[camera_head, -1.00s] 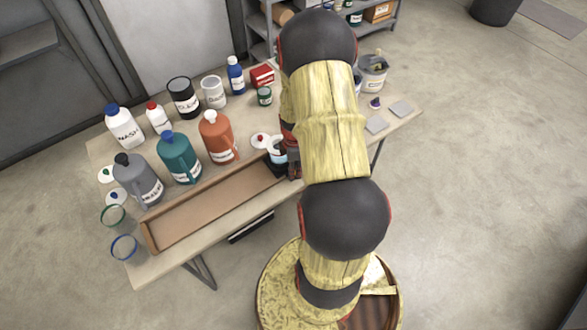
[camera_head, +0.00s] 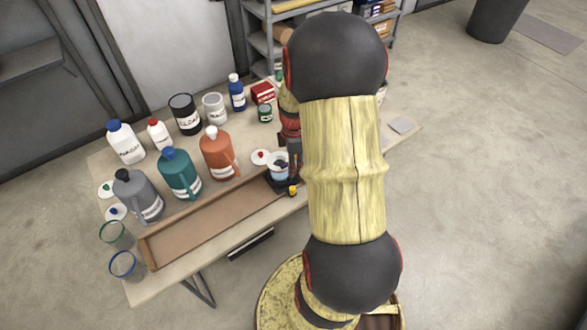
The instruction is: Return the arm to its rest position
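My arm fills the middle of the head view, its yellow links and dark joints covering the right part of the table (camera_head: 135,285). My gripper (camera_head: 292,158) shows only partly at the arm's left edge, by the right end of the wooden tray (camera_head: 146,252). A small white and blue cup (camera_head: 278,171) stands just left of it, on or in a dark holder. I cannot tell whether the gripper touches the cup, and its fingers are too hidden to judge.
Several bottles and jugs stand behind the tray, among them an orange jug (camera_head: 217,156), a teal jug (camera_head: 178,178) and a grey jug (camera_head: 136,198). Two clear cups stand at the left corner.

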